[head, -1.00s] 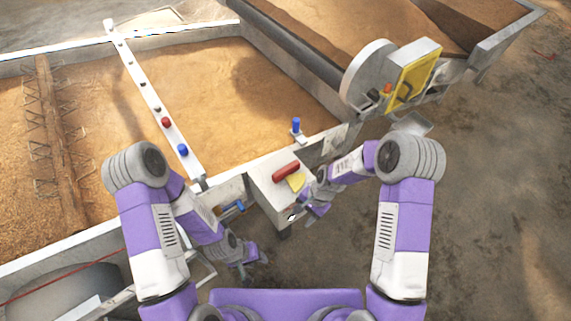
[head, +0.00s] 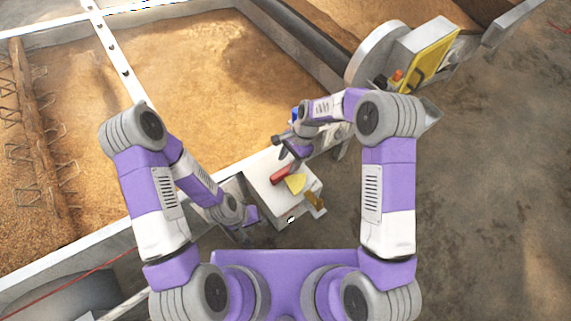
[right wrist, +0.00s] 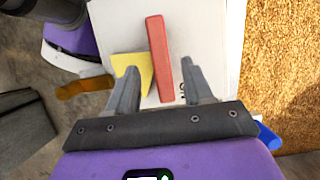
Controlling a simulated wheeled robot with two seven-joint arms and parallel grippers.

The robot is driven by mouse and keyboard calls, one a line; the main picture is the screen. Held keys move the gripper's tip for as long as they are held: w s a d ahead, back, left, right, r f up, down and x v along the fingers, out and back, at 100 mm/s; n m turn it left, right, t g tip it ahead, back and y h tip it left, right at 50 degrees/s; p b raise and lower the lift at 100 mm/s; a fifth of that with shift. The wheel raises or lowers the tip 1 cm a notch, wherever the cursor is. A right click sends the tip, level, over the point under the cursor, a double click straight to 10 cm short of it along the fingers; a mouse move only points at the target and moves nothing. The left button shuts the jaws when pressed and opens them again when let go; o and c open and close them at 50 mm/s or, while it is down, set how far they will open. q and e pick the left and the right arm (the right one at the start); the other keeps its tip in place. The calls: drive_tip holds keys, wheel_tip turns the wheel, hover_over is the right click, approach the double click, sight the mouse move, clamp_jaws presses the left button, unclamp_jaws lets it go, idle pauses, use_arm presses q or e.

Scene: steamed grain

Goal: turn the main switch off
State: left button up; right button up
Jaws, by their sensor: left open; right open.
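A white box (head: 262,178) stands at the near edge of the grain bed. A red bar-shaped handle (head: 280,176) and a yellow triangular plate (head: 296,184) are on its top, and a brownish-orange lever (head: 314,201) is on its right side. I cannot tell by label which is the main switch. My right gripper (head: 285,153) is open above the red handle. In the right wrist view, the red handle (right wrist: 159,60) shows between the open fingers (right wrist: 160,88), with the yellow plate (right wrist: 134,72) beside it. Contact cannot be told. My left gripper (head: 246,223) is open and empty, low at the box's left.
The walled grain bed (head: 215,90) lies behind the box. A machine with a yellow panel (head: 428,60) and an orange knob (head: 397,76) stands at the back right. A blue knob (right wrist: 268,136) is close by my right gripper. Open floor (head: 480,190) lies to the right.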

sight(284, 170)
drive_tip(key=x, duration=0.4)
drive_tip(key=shift+b, duration=0.35)
clamp_jaws()
